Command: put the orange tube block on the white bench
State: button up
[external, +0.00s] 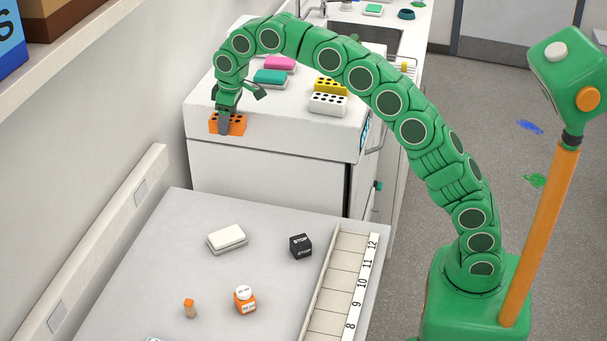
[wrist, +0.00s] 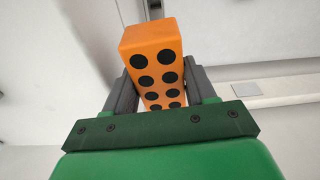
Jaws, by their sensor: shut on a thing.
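The orange tube block (external: 239,124), with black holes, is between the fingers of my gripper (external: 224,122), at the front left edge of the white unit's top (external: 310,130). I cannot tell whether it touches that top or hangs just above it. In the wrist view the orange tube block (wrist: 150,38) shows two rows of dark holes, with a grey finger of my gripper (wrist: 162,90) closed on each side. The pale, whitish bench (external: 190,250) lies in the foreground, lower than the unit's top.
Yellow (external: 331,84) and white (external: 328,104) tube blocks, plus teal (external: 270,77) and pink (external: 280,63) pieces, are on the unit. The bench carries a white block (external: 227,238), black cube (external: 300,246), orange bottle (external: 245,302), small vial (external: 189,309) and numbered rack (external: 345,270). Its left middle is clear.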

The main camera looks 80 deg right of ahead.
jog(key=shift+m, duration=0.4)
jog(key=shift+s+a+f, duration=0.75)
jog(key=shift+s+f, duration=0.25)
jog(key=shift+f, duration=1.85)
jog(key=shift+s+a+f, duration=0.8)
jog(key=shift+s+f, duration=0.15)
jog(key=shift+f, duration=1.9)
jog(key=shift+s+a+f, duration=0.75)
jog(key=shift+s+f, duration=0.25)
jog(key=shift+f, duration=1.85)
jog(key=shift+w+a+r+n, duration=0.1)
jog(key=shift+a+r+n, duration=0.1)
jog(key=shift+a+n, duration=0.25)
jog(key=shift+w+a+r+n, duration=0.15)
jog(key=shift+a+n, duration=0.1)
jog(key=shift+a, duration=0.4)
jog(key=s+a+r+n+g, duration=0.1)
jog(key=a+r+n, duration=0.2)
jog(key=a+n, duration=0.5)
jog(key=s+a+r+n+y, duration=0.1)
jog(key=a+r+n, duration=0.3)
jog(key=a, duration=1.3)
jog(key=s+n, duration=0.1)
jog(key=n, duration=0.3)
jog(key=shift+s+a+n+g+y, duration=0.2)
jog(key=shift+n+g+y, duration=0.1)
jog(key=shift+g, duration=0.1)
jog(key=shift+w, duration=0.1)
